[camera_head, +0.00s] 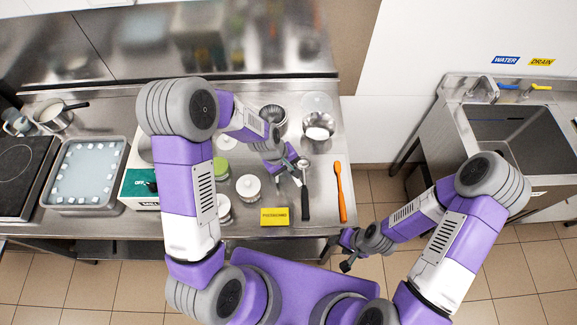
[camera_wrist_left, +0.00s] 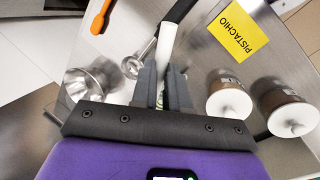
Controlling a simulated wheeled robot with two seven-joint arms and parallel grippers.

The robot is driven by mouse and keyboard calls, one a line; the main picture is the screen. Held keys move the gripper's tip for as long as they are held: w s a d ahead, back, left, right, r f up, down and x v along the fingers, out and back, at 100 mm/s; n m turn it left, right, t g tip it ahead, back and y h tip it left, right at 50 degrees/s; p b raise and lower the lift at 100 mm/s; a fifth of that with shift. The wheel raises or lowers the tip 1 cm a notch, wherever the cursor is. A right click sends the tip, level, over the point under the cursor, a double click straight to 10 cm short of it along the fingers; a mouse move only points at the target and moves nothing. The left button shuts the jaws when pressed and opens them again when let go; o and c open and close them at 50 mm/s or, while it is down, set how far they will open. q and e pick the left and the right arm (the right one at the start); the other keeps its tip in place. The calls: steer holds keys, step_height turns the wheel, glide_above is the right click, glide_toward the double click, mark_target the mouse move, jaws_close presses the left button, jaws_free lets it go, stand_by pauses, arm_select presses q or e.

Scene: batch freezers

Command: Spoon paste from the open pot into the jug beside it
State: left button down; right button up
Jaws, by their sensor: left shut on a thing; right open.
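My left gripper (camera_head: 291,172) is over the steel counter. A pot with a green top (camera_head: 220,168) stands left of the gripper; I cannot tell lid from paste. My right gripper (camera_head: 350,250) is open and empty, off the counter's front edge.
A black-handled ladle (camera_head: 305,200) and orange spatula (camera_head: 340,190) lie right of the left gripper. White-lidded pots (camera_head: 248,187) and a yellow PISTACHIO card (camera_head: 274,216) are at the front. A tray of cubes (camera_head: 70,205) is left; a sink (camera_head: 515,135) is right.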

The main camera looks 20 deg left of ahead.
arm_select(q)
steer(key=shift+w+d+r+g+y, duration=0.1)
steer(key=shift+w+d+g+y, duration=0.2)
steer(key=shift+g+y, duration=0.3)
steer(key=shift+w+d+r+g+y, duration=0.1)
steer(key=shift+w+d+g+y, duration=0.15)
steer(key=shift+g+y, duration=0.35)
steer(key=shift+a+r, duration=0.1)
steer(key=shift+r, duration=1.15)
steer(key=shift+s, duration=0.1)
